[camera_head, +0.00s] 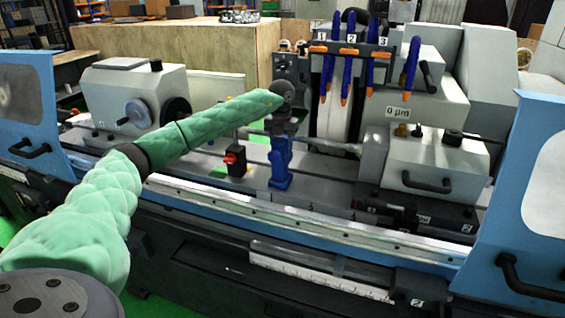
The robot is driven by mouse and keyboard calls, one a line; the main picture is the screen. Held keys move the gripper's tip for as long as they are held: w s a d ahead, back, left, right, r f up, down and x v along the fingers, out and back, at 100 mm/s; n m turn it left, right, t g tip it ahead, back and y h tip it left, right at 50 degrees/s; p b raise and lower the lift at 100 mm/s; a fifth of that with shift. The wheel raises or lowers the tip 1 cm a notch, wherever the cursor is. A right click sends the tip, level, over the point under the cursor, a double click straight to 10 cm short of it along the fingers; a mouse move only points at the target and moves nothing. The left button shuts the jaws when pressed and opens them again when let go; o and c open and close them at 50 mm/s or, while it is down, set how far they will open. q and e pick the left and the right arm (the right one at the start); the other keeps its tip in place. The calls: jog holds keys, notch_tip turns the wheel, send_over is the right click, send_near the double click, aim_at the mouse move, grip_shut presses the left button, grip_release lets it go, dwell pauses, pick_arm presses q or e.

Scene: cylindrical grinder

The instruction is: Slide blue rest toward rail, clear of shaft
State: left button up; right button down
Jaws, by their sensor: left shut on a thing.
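The blue rest (281,163) stands upright on the grinder's bed, near the middle of the camera_head view. My left gripper (284,128) points down over it and is shut on its upper part; the fingers are small and dark, so the exact grip is hard to see. The thin grey shaft (325,145) runs left to right at the height of the rest's top. I cannot tell whether the rest touches the shaft. The pale rail (300,221) runs along the front of the bed, nearer to me than the rest. My right gripper is not in view.
A black rest with a red knob (233,160) stands left of the blue one. The white headstock (135,95) is at left, the tailstock block (435,165) at right. Blue coolant hoses (347,65) hang behind. Bare bed lies between the blue rest and the rail.

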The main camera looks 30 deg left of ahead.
aim_at(279, 140)
pick_arm(q)
jog(key=shift+s+d, duration=0.15)
jog(key=shift+s, duration=0.55)
jog(key=shift+s+d, duration=0.1)
jog(key=shift+s, duration=0.35)
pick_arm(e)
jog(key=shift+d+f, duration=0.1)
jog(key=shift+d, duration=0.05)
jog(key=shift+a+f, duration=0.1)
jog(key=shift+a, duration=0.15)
pick_arm(q)
jog(key=o, duration=1.2)
jog(key=shift+c, duration=0.2)
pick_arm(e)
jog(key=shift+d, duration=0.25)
pick_arm(q)
notch_tip(279, 140, up, 6)
jog(key=b, duration=0.3)
jog(key=shift+r, duration=0.9)
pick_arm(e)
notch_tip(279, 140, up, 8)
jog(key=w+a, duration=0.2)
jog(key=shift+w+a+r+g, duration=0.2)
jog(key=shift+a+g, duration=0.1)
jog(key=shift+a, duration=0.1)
